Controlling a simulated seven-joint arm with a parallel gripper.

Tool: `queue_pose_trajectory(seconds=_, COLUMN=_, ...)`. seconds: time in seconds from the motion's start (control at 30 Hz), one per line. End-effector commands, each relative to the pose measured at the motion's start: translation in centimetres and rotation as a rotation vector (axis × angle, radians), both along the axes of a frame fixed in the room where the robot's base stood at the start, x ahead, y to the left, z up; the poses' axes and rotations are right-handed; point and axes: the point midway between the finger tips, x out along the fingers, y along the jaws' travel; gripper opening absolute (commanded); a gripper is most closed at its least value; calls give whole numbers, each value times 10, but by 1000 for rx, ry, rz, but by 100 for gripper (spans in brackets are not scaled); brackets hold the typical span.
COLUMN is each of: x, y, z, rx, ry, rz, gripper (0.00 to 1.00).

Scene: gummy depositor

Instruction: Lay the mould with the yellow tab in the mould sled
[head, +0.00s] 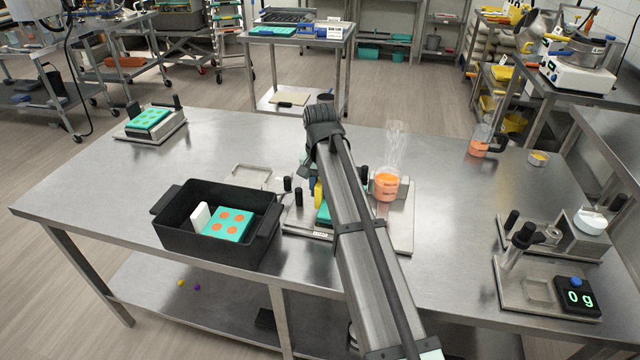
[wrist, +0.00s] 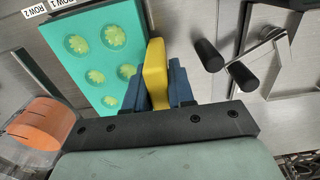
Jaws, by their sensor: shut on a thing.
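The teal mould (wrist: 105,55) has a yellow tab (wrist: 155,72) and several round cavities showing yellow-green in the wrist view. My gripper (wrist: 160,88) is shut on the yellow tab, with a blue finger on each side. In the head view my arm hides most of the mould; slivers of teal (head: 323,213) and the yellow tab (head: 318,190) show beside it. They are over a metal station (head: 300,222) with black posts at the middle of the table. I cannot tell which part is the mould sled, or whether the mould touches the metal beneath.
A beaker of orange liquid (head: 385,186) stands just right of my arm. A black bin (head: 180,232) holds a teal mould with orange spots and a white block. Another teal mould (head: 148,118) sits on a stand far left. A scale (head: 578,297) is at right.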

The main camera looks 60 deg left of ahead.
Motion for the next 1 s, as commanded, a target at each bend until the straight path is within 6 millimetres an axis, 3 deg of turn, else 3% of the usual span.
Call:
queue_pose_trajectory(seconds=0.47, x=0, y=0, z=0, rx=0, ry=0, rz=0, gripper=0)
queue_pose_trajectory(seconds=1.0, x=0, y=0, z=-14, rx=-1, ry=0, rz=0, gripper=0)
